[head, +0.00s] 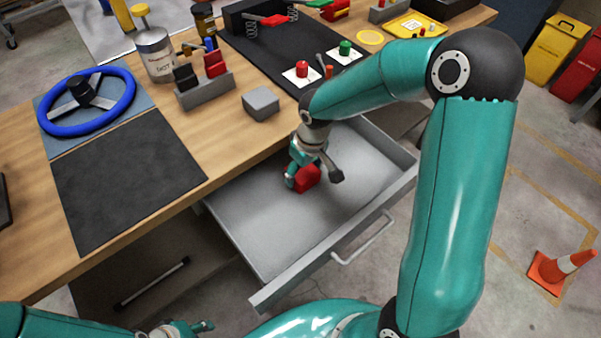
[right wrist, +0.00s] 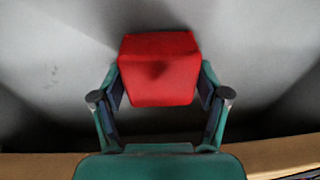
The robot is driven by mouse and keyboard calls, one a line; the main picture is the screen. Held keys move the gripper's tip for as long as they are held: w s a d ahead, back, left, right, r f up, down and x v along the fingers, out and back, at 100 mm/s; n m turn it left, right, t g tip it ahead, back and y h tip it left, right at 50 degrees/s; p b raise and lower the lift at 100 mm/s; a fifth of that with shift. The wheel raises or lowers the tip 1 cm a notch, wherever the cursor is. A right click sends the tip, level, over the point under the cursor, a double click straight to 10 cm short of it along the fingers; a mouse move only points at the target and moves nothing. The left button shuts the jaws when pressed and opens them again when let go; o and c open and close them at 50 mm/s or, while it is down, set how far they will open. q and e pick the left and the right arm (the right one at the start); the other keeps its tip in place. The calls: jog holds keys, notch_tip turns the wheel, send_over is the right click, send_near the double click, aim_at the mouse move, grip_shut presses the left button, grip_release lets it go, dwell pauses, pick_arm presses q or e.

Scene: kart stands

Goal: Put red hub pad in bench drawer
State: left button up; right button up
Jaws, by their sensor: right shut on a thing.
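The red hub pad (head: 307,178) is a small red block inside the open grey bench drawer (head: 250,215). My right gripper (head: 306,177) reaches down into the drawer and is shut on the pad. In the right wrist view the red hub pad (right wrist: 158,70) sits between the two fingers of my right gripper (right wrist: 160,95), with grey drawer surface behind it. I cannot tell whether the pad touches the drawer floor. My left gripper (head: 190,328) is low at the bottom edge of the head view, away from the drawer, and its fingers are too unclear to read.
The wooden bench (head: 185,130) holds a blue steering wheel (head: 127,97), a dark mat (head: 120,185), a grey block (head: 261,103) and a tool rack (head: 205,92). A drawer handle (head: 362,240) runs along the drawer front.

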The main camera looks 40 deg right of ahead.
aim_at(309, 173)
jog(key=shift+f, duration=0.25)
jog(key=o, duration=1.2)
jog(key=shift+r, duration=0.15)
jog(key=r, duration=0.4)
jog(key=s+r, duration=0.1)
jog(key=r, duration=0.2)
jog(key=r+p, duration=0.1)
jog(key=r, duration=0.3)
jog(key=shift+s+d+r, duration=0.25)
jog(key=shift+d+r, duration=0.1)
